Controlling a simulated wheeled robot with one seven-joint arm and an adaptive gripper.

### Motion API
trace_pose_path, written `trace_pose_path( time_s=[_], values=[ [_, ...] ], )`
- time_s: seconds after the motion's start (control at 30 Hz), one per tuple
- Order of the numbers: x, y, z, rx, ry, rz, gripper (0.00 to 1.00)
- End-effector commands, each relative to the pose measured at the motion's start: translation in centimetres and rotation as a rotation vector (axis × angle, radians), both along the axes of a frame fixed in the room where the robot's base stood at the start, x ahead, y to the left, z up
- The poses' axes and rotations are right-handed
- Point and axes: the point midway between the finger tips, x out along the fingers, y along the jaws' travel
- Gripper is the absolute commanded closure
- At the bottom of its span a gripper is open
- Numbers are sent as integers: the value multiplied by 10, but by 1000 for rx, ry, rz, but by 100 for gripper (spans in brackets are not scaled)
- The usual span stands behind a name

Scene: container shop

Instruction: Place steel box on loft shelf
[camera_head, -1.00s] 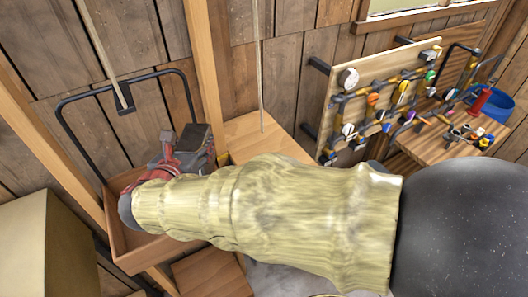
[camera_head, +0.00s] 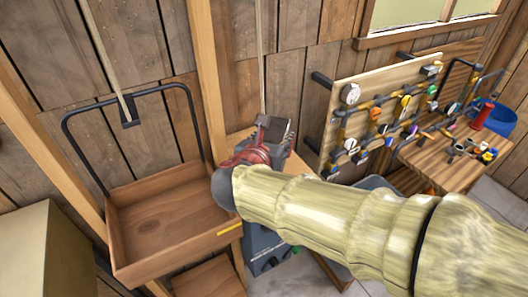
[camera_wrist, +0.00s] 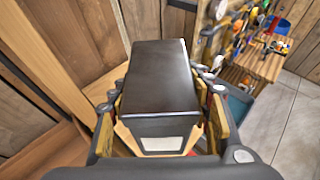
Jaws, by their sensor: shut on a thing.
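The steel box (camera_wrist: 160,75), dark with a smooth top, is between the fingers of my gripper (camera_wrist: 160,125) in the wrist view. The fingers press on its two sides. In the head view the box (camera_head: 275,128) shows small at the end of my arm, and my gripper (camera_head: 262,145) is partly hidden by my own wrist. The box is held up near the plank wall, above a wooden surface.
An empty wooden tray (camera_head: 160,221) with a black hoop handle hangs at the left. A pegboard (camera_head: 385,100) with pipes and valves stands at the right. A wooden bench (camera_head: 435,162) holds small fittings, a red item and a blue bowl (camera_head: 497,118). A beige box-like block (camera_head: 40,250) is at lower left.

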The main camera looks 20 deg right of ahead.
Motion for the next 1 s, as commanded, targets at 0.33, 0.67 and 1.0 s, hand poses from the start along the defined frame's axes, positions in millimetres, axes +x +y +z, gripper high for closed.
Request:
trace_pose_path(
  time_s=[0.33, 0.67, 1.0],
  values=[
    [72, 1, -39, -2, 4, -1, 100],
    [103, 2, -74, 0, -2, 0, 100],
    [112, 2, -108, -1, 0, 0, 100]
  ],
)
